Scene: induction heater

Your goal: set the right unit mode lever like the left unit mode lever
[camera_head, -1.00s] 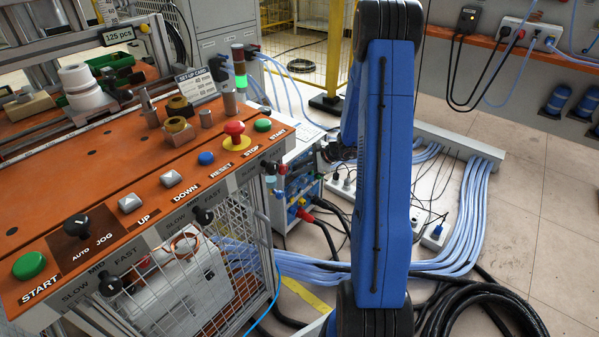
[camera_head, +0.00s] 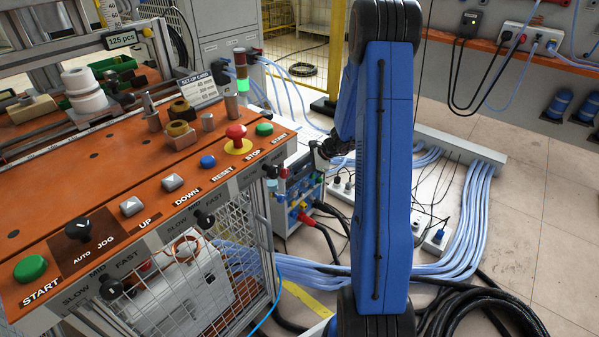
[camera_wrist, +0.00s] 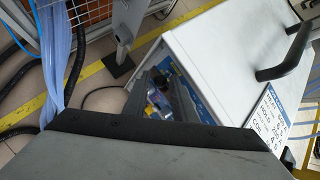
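I cannot make out which parts are the left and right unit mode levers. On the orange console (camera_head: 100,165), a black selector (camera_head: 78,229) stands at the AUTO/JOG plate. Two black knobs, a left one (camera_head: 110,288) and a right one (camera_head: 205,219), sit on its front face by SLOW, MID, FAST marks. A small unit with blue, red and yellow parts (camera_head: 300,205) stands behind the console's right end. My gripper (camera_head: 326,150) is above this unit, partly hidden by my arm. In the wrist view its two dark fingers (camera_wrist: 162,98) are apart, with nothing clearly held between them.
A white cabinet (camera_wrist: 215,55) with a black handle (camera_wrist: 287,55) and a printed label (camera_wrist: 268,118) lies close to my gripper. Blue hoses (camera_head: 470,220) and black cables (camera_head: 490,305) cover the floor. A power strip (camera_head: 437,238) lies right of my arm.

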